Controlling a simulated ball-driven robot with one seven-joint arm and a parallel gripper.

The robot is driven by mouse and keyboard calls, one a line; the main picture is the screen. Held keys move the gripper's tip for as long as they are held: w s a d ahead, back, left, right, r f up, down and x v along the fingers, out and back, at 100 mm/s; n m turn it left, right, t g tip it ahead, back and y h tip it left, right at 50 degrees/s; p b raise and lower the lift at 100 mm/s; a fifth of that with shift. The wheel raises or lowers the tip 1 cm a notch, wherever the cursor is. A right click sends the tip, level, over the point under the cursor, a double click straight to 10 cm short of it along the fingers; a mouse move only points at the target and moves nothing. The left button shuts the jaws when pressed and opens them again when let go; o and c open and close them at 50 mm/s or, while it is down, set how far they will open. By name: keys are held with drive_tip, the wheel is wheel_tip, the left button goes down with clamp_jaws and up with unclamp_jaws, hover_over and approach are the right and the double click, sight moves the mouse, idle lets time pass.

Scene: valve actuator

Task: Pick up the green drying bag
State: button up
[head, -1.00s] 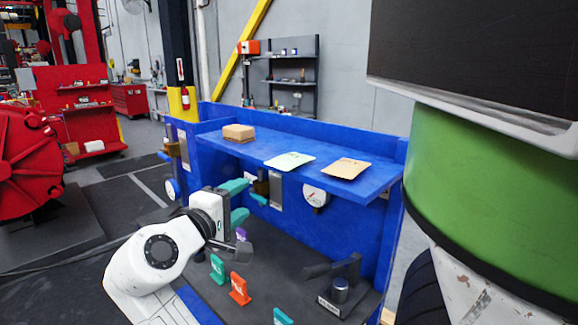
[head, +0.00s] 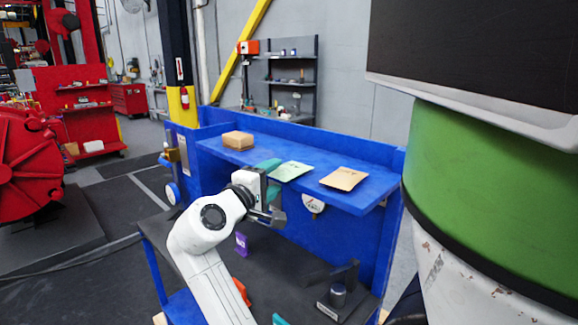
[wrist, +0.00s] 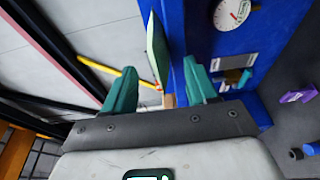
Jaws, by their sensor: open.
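The green drying bag (head: 290,171) is a flat, pale green packet with dark print. It lies on the blue shelf (head: 230,155), between a box and a tan bag. My gripper (head: 271,178) is at the shelf's front edge, just left of the green bag. Its teal fingers are apart, one above shelf level and one lower, partly hidden by the wrist. In the wrist view, the green bag (wrist: 157,48) shows edge-on beyond the open, empty fingers (wrist: 160,88), within the gap between them, beside the blue shelf edge. Contact cannot be told.
A tan bag (head: 344,178) lies right of the green bag, and a brown box (head: 238,140) sits at left on the shelf. A round gauge (head: 313,203) is below. The dark bench (head: 275,262) holds a purple tag (head: 241,243) and a black stand (head: 340,290).

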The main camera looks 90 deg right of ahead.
drive_tip(key=shift+s+d, duration=0.15)
drive_tip(key=shift+d, duration=0.15)
clamp_jaws()
idle(0.4)
